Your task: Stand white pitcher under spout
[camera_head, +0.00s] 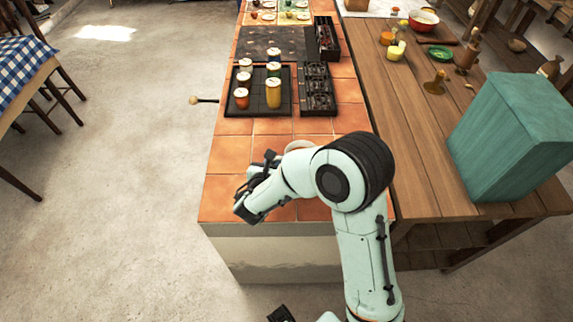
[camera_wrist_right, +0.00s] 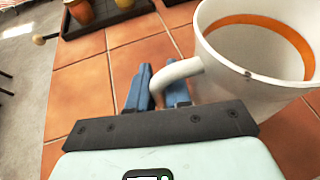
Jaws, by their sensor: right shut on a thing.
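The white pitcher (camera_wrist_right: 235,80) fills the upper right of the right wrist view, its round mouth open toward the camera. An orange band shows inside it. My right gripper (camera_wrist_right: 160,88) is shut on the pitcher's curved handle, between its two blue fingers. In the head view the right gripper (camera_head: 267,165) is over the near end of the tiled counter. There only a pale piece of the pitcher's rim (camera_head: 299,145) shows behind my arm. The pitcher's base is hidden, so I cannot tell whether it touches the tiles. I cannot make out a spout. A dark part at the bottom edge may be my left gripper (camera_head: 281,314).
A dark tray (camera_head: 250,108) with several jars and a black rack (camera_head: 317,92) stand farther along the tiled counter (camera_head: 232,152). A wooden handle (camera_head: 204,100) sticks out over its left edge. A wooden table (camera_head: 400,110) with a teal box (camera_head: 505,135) stands on the right.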

